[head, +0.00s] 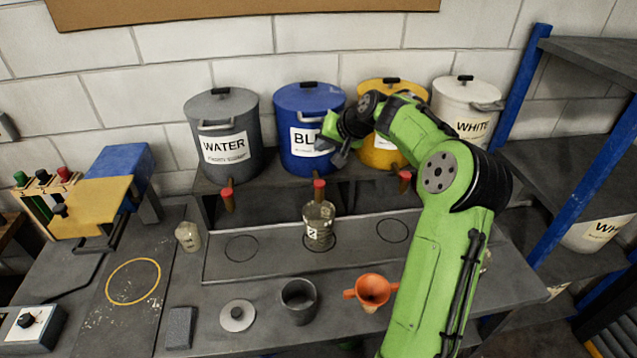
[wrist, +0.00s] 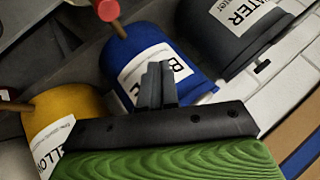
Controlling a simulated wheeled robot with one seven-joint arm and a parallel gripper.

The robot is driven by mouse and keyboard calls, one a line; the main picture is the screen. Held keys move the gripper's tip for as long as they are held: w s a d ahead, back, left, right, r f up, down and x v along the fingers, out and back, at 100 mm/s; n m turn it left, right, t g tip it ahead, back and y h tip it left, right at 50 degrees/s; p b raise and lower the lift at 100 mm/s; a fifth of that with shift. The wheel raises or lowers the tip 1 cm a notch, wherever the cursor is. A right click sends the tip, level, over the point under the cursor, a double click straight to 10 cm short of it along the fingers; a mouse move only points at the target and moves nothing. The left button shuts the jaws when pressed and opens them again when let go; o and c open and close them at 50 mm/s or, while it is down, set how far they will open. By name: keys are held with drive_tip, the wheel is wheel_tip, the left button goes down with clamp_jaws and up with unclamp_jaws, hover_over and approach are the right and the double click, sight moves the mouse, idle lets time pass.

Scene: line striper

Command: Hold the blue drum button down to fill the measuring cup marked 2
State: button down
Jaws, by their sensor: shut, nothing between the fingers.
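The blue drum (head: 300,101) stands on the raised shelf between the grey and yellow drums. It also shows in the wrist view (wrist: 125,48). Its tap below has a red button (head: 319,186), also at the top of the wrist view (wrist: 106,10). The clear measuring cup marked 2 (head: 318,226) stands upright below this tap, in a circle on the tray. I cannot tell the liquid level in it. My gripper (head: 341,158) is shut and empty in front of the blue drum's label, above and right of the red button, apart from it. Its closed fingers show in the wrist view (wrist: 158,84).
The water drum (head: 205,110), yellow drum (head: 378,88) and white drum (head: 462,97) stand alongside. Another clear cup (head: 188,236) stands left of the tray (head: 275,262). A dark cup (head: 299,302) and an orange funnel (head: 372,291) are in front. Two tray circles are empty.

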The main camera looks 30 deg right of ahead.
sight(323, 184)
wheel_tip(323, 184, down, 9)
drive_tip(key=b, duration=0.6)
drive_tip(key=shift+r+b, duration=0.2)
drive_tip(key=shift+b, duration=0.1)
drive_tip(key=shift+f, duration=0.1)
idle(1.3)
drive_tip(key=shift+f+b, duration=0.3)
drive_tip(key=shift+f+b, duration=0.35)
drive_tip(key=shift+f, duration=0.15)
idle(4.5)
